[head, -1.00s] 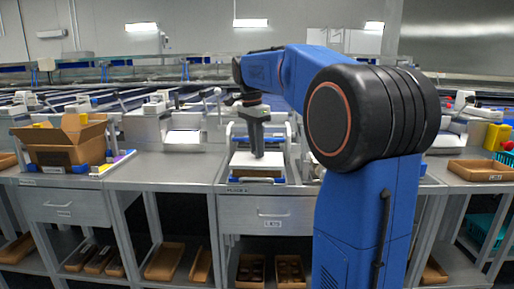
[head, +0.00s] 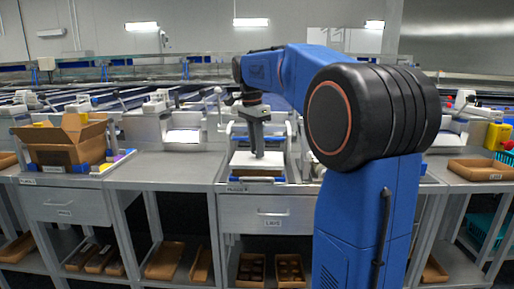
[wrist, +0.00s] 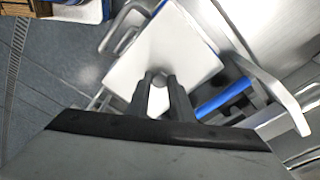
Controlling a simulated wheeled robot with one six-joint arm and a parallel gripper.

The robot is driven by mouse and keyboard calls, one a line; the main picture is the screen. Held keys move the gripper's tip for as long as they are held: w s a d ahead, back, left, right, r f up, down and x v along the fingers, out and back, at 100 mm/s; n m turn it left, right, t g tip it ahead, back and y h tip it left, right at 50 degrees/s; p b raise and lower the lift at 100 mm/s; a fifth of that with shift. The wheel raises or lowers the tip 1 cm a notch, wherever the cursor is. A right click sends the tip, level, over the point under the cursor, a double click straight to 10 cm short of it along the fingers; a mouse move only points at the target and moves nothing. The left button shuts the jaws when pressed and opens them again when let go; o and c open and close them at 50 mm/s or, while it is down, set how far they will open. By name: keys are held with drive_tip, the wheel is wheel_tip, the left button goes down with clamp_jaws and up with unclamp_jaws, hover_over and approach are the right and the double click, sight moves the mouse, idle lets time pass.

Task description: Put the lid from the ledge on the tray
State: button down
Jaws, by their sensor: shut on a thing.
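The lid is a flat white square plate (head: 244,159) with a small round knob. My gripper (head: 258,155) points down at the station in the middle of the counter, shut on the lid's knob. In the wrist view the two fingertips (wrist: 160,80) close on the knob and the white lid (wrist: 170,40) spreads out beyond them. A brown tray (head: 258,172) shows as a thin strip below the lid's front edge. The lid covers the rest of it. I cannot tell whether lid and tray touch.
Metal side frames (head: 291,150) and a blue bar (wrist: 222,98) stand close around the lid. An open cardboard box (head: 68,142) is on the left counter. A shallow brown tray (head: 483,170) is on the right counter. Brown trays fill the lower shelves.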

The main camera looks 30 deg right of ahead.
drive_tip(key=shift+f, duration=0.65)
idle(0.7)
drive_tip(key=c, duration=1.1)
unclamp_jaws()
drive_tip(key=shift+r, duration=0.1)
drive_tip(key=shift+r, duration=3.4)
drive_tip(key=s+a+f+n+t, duration=0.1)
drive_tip(key=s+a+f+n, duration=0.4)
drive_tip(key=s, duration=0.3)
drive_tip(key=s+a+f+n+t, duration=0.1)
drive_tip(key=s+a+f+n, duration=0.35)
drive_tip(key=s, duration=0.35)
drive_tip(key=s+a+f+n+t, duration=0.1)
drive_tip(key=s+a+f+n, duration=0.1)
drive_tip(key=s+f, duration=0.2)
drive_tip(key=s+a+f+n+t+y, duration=0.1)
drive_tip(key=s+a+f+n, duration=0.1)
drive_tip(key=s+f, duration=0.3)
drive_tip(key=s+a+f+n, duration=0.2)
drive_tip(key=s+f+n, duration=0.2)
drive_tip(key=f, duration=0.4)
drive_tip(key=shift+s+f+t, duration=0.15)
drive_tip(key=shift+s+t, duration=0.25)
drive_tip(key=shift+s, duration=0.2)
